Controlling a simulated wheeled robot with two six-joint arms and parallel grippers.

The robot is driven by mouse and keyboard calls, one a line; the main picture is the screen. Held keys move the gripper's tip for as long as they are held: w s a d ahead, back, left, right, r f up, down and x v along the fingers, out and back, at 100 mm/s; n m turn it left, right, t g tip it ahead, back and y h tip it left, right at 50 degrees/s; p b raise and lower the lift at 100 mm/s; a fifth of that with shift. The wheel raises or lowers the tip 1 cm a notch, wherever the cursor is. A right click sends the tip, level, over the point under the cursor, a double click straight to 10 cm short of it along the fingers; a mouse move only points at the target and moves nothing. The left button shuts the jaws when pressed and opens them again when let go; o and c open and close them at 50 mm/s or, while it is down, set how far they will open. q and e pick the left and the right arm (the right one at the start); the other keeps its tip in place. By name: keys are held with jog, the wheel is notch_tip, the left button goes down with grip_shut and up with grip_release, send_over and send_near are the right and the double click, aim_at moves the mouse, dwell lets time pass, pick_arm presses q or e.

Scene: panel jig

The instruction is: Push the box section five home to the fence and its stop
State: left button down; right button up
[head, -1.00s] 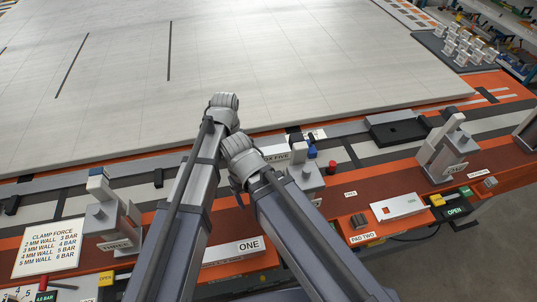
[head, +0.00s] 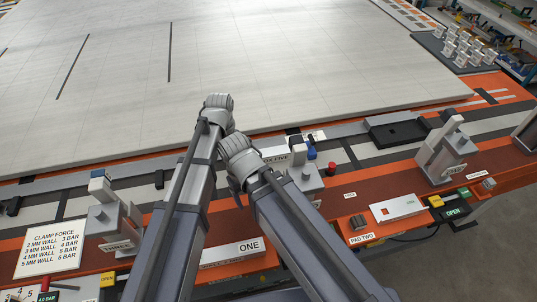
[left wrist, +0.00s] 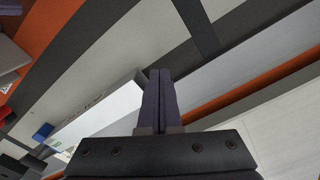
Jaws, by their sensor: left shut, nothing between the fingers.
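Box section five (head: 275,157) is a pale bar with its label partly covered by my arms in the head view. In the left wrist view its white face (left wrist: 95,112) with small lettering runs up to my left fingers. My left gripper (left wrist: 158,72) is shut and empty beside the box section's end; I cannot tell if they touch. In the head view my left wrist hides the fingers. My right wrist is just below and right of it, its fingers hidden. The fence looks like the grey rail (head: 130,172) along the panel edge. I cannot make out the stop.
A large pale panel (head: 220,60) fills the back. Clamp posts stand at left (head: 108,218) and right (head: 448,150), with another post (head: 303,172) close beside my right arm. A black block (head: 395,132) sits at the right. Dark and grey strips cross the bed.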

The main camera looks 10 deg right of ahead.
pick_arm(q)
notch_tip(320, 180, up, 7)
jog(key=p, duration=0.6)
jog(key=shift+p, duration=0.3)
jog(key=shift+r, duration=0.1)
jog(key=s+a+n, duration=0.1)
jog(key=s+a, duration=0.3)
jog(key=s, duration=0.4)
jog(key=s+a+n+y, duration=0.1)
jog(key=s+a, duration=0.3)
jog(key=s, duration=0.4)
jog(key=shift+s, duration=0.35)
jog(key=shift+r, duration=0.1)
